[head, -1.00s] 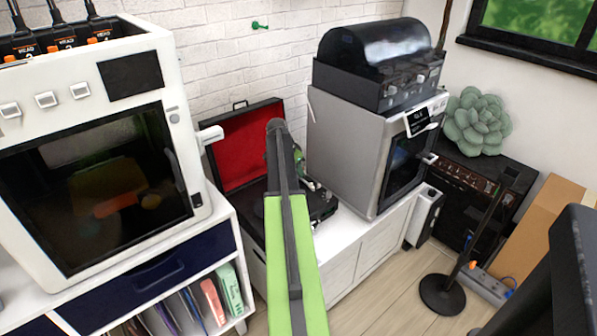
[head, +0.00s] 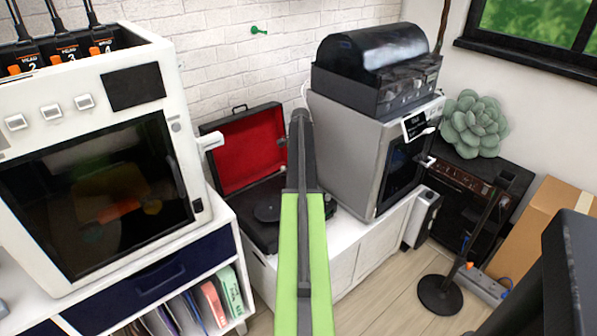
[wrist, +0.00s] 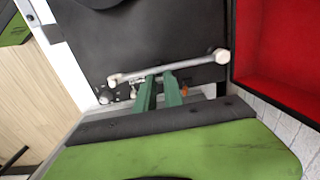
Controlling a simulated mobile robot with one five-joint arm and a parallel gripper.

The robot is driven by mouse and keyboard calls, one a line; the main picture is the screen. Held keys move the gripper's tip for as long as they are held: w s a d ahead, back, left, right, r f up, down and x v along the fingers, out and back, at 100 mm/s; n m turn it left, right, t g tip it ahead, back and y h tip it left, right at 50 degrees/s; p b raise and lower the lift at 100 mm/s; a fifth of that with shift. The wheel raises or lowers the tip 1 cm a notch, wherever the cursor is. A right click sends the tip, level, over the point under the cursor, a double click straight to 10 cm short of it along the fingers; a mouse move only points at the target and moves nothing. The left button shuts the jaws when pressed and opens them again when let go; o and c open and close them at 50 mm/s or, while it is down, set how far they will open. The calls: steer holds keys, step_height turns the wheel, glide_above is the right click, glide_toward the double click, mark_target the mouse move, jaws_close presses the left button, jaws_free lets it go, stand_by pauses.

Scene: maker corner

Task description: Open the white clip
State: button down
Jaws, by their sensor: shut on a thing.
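A black case record player (head: 268,212) stands open on the white cabinet, its red-lined lid (head: 240,150) raised. My green arm crosses in front of its right part and hides my gripper in the head view. In the wrist view my gripper (wrist: 158,76) has its two green fingers close together, their tips at a pale bar (wrist: 190,66), which looks like the tonearm. The bar lies across the dark deck (wrist: 150,40). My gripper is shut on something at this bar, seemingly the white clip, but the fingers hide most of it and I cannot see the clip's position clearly.
The red lid interior (wrist: 275,45) rises close to the right of my gripper in the wrist view. A grey machine (head: 350,150) stands to the right of the player, and a white enclosed printer (head: 100,190) to the left. A black stand (head: 440,295) is on the floor.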

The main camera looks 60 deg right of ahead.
steer(key=shift+s+d+y, duration=0.15)
steer(key=shift+d+y, duration=0.1)
steer(key=shift+y, duration=0.45)
steer(key=c, duration=1.4)
jaws_free()
steer(key=shift+c, duration=0.2)
steer(key=shift+r, duration=0.1)
step_height(320, 180, up, 17)
steer(key=d+p, duration=0.2)
steer(key=p, duration=1.5)
steer(key=shift+s+d, duration=0.3)
steer(key=shift+s, duration=0.05)
